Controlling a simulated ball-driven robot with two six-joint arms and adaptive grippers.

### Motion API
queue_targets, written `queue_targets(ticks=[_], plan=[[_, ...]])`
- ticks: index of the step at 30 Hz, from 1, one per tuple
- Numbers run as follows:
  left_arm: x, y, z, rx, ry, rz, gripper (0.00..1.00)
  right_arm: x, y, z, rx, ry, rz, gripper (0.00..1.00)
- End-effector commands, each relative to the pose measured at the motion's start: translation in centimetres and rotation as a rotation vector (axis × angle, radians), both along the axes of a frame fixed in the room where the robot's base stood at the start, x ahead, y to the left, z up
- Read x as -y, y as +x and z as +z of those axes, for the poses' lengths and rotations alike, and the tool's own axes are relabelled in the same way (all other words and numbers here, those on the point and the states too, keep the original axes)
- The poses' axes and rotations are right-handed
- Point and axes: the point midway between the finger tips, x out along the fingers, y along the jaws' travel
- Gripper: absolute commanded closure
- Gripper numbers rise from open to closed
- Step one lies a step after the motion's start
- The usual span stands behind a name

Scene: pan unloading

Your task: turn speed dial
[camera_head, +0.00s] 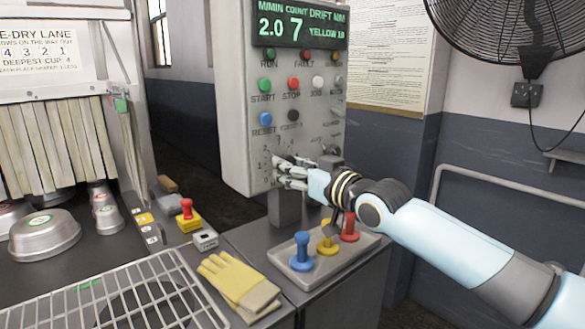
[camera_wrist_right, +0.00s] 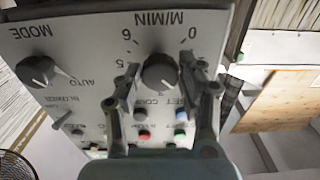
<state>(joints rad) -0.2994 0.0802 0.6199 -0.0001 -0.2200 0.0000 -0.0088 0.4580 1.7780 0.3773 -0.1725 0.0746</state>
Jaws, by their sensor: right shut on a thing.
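The grey control panel (camera_head: 232,100) has a green display (camera_head: 297,24) reading 2.0, 7 and YELLOW 10. In the right wrist view, the dark round speed dial (camera_wrist_right: 160,72) sits under the upside-down label M/MIN, with marks such as 0, 5 and 6 around it. My right gripper (camera_head: 279,170) is at the panel's lower part and hides the dial in the head view. In the wrist view, the right gripper (camera_wrist_right: 165,85) has one finger on each side of the dial and is shut on it. My left gripper is out of view.
A mode dial (camera_wrist_right: 36,70) is beside the speed dial. Below my right arm is a tray (camera_head: 310,278) with blue, yellow and red knobbed pieces. Yellow gloves (camera_head: 238,280), a wire rack (camera_head: 110,300) and metal pans (camera_head: 45,235) lie to the left.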

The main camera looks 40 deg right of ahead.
Motion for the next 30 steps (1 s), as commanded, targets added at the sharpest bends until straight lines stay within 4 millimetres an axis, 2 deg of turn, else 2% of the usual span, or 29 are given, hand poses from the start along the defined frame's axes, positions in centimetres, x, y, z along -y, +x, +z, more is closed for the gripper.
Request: queue_targets(ticks=[6, 9, 18, 19, 24, 30], plan=[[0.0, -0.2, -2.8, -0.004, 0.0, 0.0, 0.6, 0.1, 0.0, -0.5, 0.022, -0.273, 0.002, 0.93], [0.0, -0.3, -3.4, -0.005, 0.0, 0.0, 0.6, 0.1, 0.0, -0.3, 0.03, -0.374, 0.001, 0.93], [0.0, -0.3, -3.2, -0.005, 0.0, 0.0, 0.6, 0.1, 0.0, -0.1, 0.029, -0.405, 0.001, 0.93], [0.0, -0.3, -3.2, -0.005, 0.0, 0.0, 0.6, 0.1, 0.0, -0.1, 0.029, -0.404, 0.001, 0.6], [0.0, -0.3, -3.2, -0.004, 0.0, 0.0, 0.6, 0.1, 0.0, 0.0, 0.03, -0.403, 0.001, 0.38], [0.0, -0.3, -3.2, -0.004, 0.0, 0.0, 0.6, 0.1, 0.0, 0.0, 0.03, -0.403, 0.001, 0.38]])
